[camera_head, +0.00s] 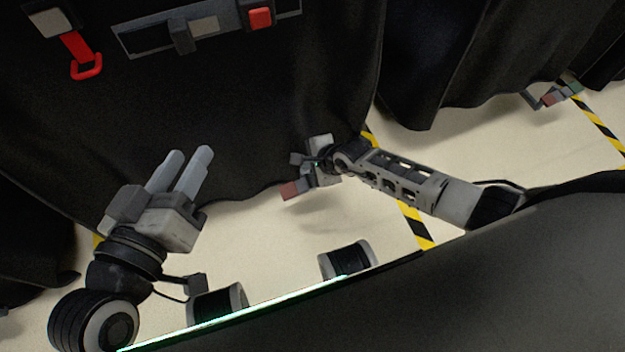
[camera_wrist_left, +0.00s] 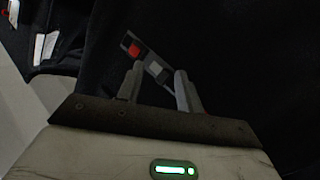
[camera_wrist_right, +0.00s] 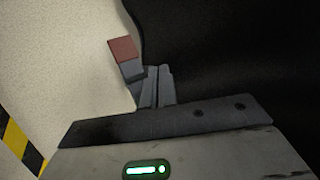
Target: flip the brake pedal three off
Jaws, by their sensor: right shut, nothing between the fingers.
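A brake pedal with a red pad (camera_head: 290,190) sticks out low from under the middle cart's black cover, and the right wrist view shows its red pad and grey side (camera_wrist_right: 124,50). I cannot tell its number. My right gripper (camera_wrist_right: 156,82) is shut and empty, with its fingers just beside the pedal's grey part; whether they touch is unclear. In the head view the right hand hides part of the pedal. My left gripper (camera_head: 189,154) is open and empty, in front of the black cover. Another pedal with red and green pads (camera_head: 555,94) shows at the far right.
Black covers (camera_head: 250,110) hang over the carts. A grey panel with a red button (camera_head: 259,18) and a red loop handle (camera_head: 86,66) are at the upper left. Yellow-black tape (camera_head: 415,225) crosses the pale floor, which is clear between the carts and me.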

